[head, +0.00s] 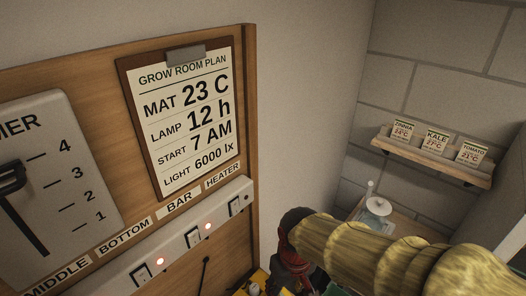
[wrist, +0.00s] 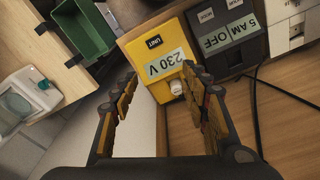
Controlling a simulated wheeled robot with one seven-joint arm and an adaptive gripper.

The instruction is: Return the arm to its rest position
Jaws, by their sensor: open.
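My gripper (wrist: 160,95) shows in the wrist view with its two fingers spread apart and nothing between them. Beyond the fingertips is a yellow box (wrist: 168,55) labelled UNIT and 230 V, with a white plug at its lower edge. In the head view my arm reaches in from the lower right, in a yellow ribbed sleeve. The gripper end there is dark and partly cut off at the bottom edge, near a bit of yellow. I cannot see the fingers clearly in that view.
A clipboard plan (head: 185,115) hangs on a wooden board beside a dimmer panel (head: 50,180). Below is a switch strip (head: 180,245) with red lights. A shelf (head: 432,158) holds seed packets. In the wrist view are a green bin (wrist: 85,30), a dark timer box (wrist: 222,38) and a black cable (wrist: 256,110).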

